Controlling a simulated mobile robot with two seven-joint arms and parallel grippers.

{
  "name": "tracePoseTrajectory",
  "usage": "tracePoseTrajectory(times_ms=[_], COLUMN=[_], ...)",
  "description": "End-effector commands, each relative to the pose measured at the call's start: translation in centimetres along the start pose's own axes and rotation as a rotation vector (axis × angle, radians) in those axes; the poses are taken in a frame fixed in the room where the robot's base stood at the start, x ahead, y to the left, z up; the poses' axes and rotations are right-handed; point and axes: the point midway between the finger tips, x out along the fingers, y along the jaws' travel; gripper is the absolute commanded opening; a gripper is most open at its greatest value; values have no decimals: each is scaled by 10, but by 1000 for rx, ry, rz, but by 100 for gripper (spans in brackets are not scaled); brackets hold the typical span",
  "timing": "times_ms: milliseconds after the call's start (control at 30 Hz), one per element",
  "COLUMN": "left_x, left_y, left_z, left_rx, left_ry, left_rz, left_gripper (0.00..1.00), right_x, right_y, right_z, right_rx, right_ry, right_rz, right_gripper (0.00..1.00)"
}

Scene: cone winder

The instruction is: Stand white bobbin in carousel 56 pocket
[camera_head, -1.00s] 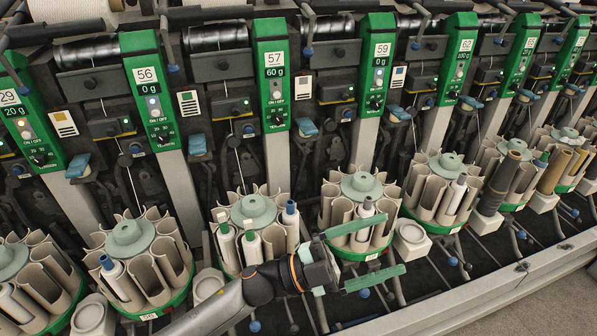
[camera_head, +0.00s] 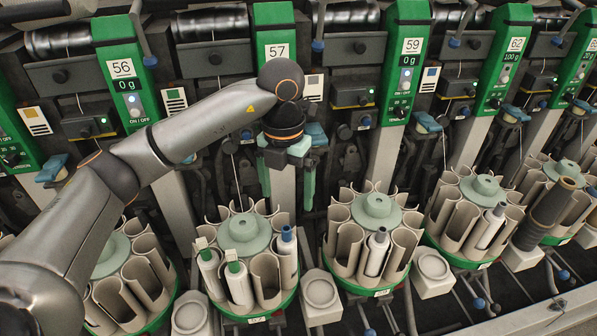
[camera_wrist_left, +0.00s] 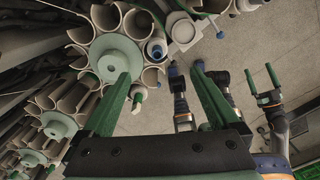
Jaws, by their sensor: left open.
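Carousel 56 (camera_head: 160,285) is at the lower left of the head view, partly hidden behind my left arm; several of its visible pockets look empty. Carousel 57 (camera_head: 262,318) holds two white bobbins with green tops (camera_head: 240,287) (camera_head: 208,272) and a pale one with a blue top (camera_head: 288,262). Which one is the task's bobbin I cannot tell. My left gripper (camera_head: 286,190) is open and empty, fingers down, above the back of carousel 57. In the wrist view its fingers (camera_wrist_left: 160,72) are wide apart. My right gripper (camera_wrist_left: 262,78) shows there, fingers apart and empty.
Carousel 59 (camera_head: 372,290) holds a pale bobbin (camera_head: 377,255). A cream cup block (camera_head: 320,292) stands between carousels 57 and 59. Green winder panels and thread levers rise close behind the carousels. The floor is open at the lower right.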

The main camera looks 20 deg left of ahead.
Motion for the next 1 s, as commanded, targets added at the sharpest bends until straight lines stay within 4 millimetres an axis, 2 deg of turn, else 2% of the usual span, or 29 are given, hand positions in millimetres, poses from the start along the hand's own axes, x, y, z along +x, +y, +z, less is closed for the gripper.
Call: tracePoseTrajectory(times_ms=[133, 233, 700, 833, 1000], left_x=[4, 15, 101, 115, 122], left_y=[5, 5, 6, 5, 5], left_z=[1, 0, 0, 1, 1], left_rx=[-11, -11, -9, -8, -7], left_ry=[-2, 0, 0, -1, -3], left_rz=[20, 19, 16, 15, 15], left_gripper=[95, 95, 95, 95, 95], right_x=[-2, -5, -8, -8, -8], right_y=[-1, -2, -2, -2, -2], right_z=[5, 10, 7, 5, 5], right_rx=[1, 3, 3, 3, 3], right_ry=[-9, -21, -23, -22, -20], right_rz=[-1, -2, -3, -3, -3], right_gripper=[100, 100, 100, 100, 100])
